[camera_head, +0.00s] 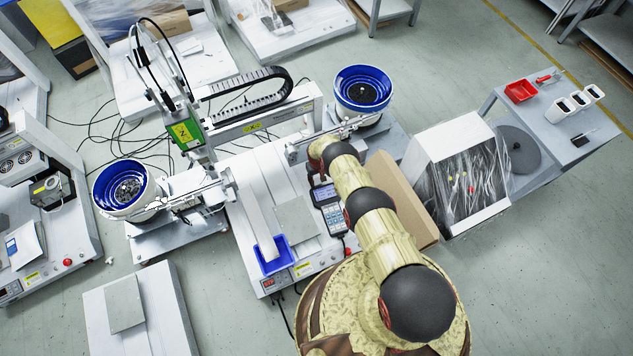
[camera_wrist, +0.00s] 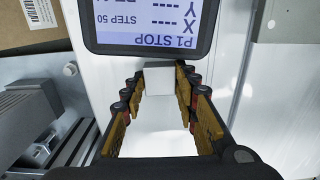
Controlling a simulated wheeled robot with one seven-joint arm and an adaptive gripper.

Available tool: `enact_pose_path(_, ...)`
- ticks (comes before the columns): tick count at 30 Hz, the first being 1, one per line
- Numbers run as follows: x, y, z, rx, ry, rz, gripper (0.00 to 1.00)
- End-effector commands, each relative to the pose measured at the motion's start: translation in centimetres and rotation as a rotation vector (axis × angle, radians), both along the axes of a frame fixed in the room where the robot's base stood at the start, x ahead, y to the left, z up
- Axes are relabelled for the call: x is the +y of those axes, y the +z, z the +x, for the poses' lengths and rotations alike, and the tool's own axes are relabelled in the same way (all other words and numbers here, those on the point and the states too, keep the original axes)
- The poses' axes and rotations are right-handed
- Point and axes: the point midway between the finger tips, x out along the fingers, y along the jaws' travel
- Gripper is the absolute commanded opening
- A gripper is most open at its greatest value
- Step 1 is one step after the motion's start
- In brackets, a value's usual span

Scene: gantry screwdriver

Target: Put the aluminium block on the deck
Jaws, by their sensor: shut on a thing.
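In the wrist view my gripper (camera_wrist: 162,88) is shut on a small pale grey block (camera_wrist: 159,79), which looks like the aluminium block. The block sits between the fingertips, just below the dark-framed display in the picture. The white deck (camera_wrist: 228,70) of the screwdriver machine lies beneath; I cannot tell whether the block touches it. In the head view the deck (camera_head: 247,222) is at the centre, and my arm hides the gripper and block.
The pendant (camera_head: 331,210) with its display (camera_wrist: 150,22) lies close to the gripper. A grey plate (camera_head: 297,219) and a blue tray (camera_head: 272,256) are on the machine. Blue-rimmed bowl feeders (camera_head: 124,190) (camera_head: 363,89) flank it. A cardboard box (camera_head: 402,195) stands right of my arm.

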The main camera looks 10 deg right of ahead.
Motion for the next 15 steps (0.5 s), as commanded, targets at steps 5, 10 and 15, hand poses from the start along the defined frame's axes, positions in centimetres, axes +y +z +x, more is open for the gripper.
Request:
enact_pose_path(5,0.02,0.28,0.4,-0.006,0.0,0.0,0.02)
enact_pose_path(10,0.02,-0.1,0.26,-0.005,0.0,0.0,0.02)
enact_pose_path(15,0.01,-0.09,0.27,-0.004,0.0,0.0,0.38)
